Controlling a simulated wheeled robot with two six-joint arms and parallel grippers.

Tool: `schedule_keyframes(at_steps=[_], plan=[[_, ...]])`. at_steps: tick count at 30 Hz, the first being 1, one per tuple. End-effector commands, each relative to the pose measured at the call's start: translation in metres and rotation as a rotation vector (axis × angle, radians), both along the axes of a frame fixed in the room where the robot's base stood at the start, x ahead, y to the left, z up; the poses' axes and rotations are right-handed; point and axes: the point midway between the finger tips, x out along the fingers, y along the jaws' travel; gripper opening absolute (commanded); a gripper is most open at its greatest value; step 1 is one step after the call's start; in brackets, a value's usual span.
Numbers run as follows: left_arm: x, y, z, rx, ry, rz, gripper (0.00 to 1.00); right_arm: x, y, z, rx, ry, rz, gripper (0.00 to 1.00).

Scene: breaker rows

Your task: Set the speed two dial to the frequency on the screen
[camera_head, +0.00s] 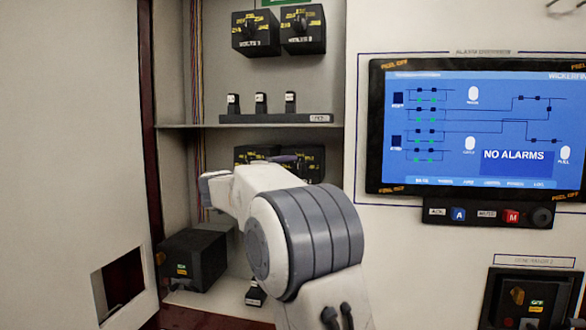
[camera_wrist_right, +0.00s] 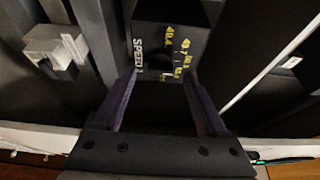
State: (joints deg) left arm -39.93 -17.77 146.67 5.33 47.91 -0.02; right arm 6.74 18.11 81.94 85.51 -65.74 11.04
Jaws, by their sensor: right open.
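The screen (camera_head: 475,128) at the right of the head view is lit blue with a line diagram and "NO ALARMS". I can read no frequency on it. Two black dial boxes with yellow marks, a left one (camera_head: 257,153) and a right one (camera_head: 312,160), sit under the shelf, partly behind my right arm. My left gripper is not in view.
The shelf (camera_head: 270,126) carries a strip with several small switches. Two dial boxes (camera_head: 278,32) are mounted above it. A black box (camera_head: 193,260) stands at the lower left of the cabinet. A button strip (camera_head: 488,213) is under the screen.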

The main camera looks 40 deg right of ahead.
Motion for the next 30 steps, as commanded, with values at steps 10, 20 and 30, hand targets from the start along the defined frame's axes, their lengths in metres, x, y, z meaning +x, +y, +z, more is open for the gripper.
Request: schedule_keyframes(at_steps=[10, 20, 30], plan=[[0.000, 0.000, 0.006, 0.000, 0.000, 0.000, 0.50, 0.007, -0.021, 0.000, -0.001, 0.001, 0.001, 0.76], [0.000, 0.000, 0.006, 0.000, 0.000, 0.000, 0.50, 0.007, -0.020, 0.000, -0.001, 0.001, 0.002, 0.14], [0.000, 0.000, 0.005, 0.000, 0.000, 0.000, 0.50, 0.007, -0.020, -0.001, -0.020, 0.024, 0.002, 0.00]])
